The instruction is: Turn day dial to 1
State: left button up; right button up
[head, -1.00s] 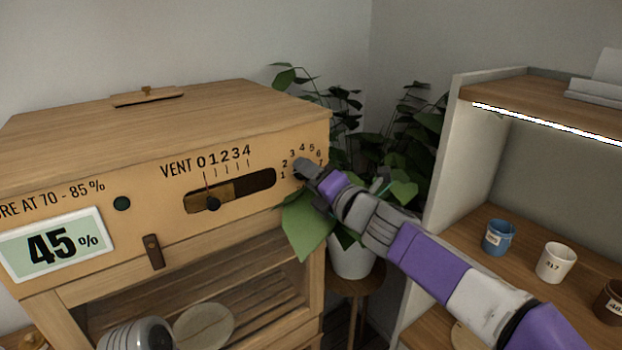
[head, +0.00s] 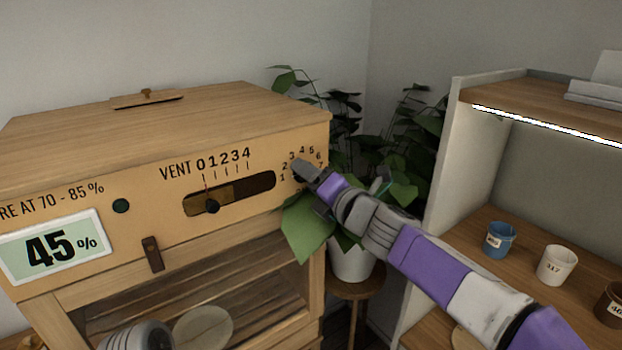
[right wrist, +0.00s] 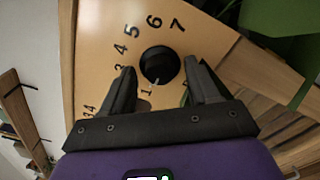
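The day dial is a small black round knob (right wrist: 160,65) on the wooden cabinet's front panel, with numbers up to 7 around it. In the right wrist view its pale mark points down towards the 1, and the 2 is hidden by a finger. My right gripper (right wrist: 160,82) is open, one finger on either side of the knob, with a visible gap to each. In the head view my right gripper (head: 306,172) reaches the panel's right end and covers most of the dial.
The vent slider (head: 213,206) sits left of the dial, near 0. A display (head: 55,246) reads 45%. A potted plant (head: 350,262) stands close behind and below my right gripper. A shelf with cups (head: 500,240) is at the right.

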jog(key=v, duration=0.7)
jog(key=shift+s, duration=0.25)
jog(key=shift+d, duration=0.15)
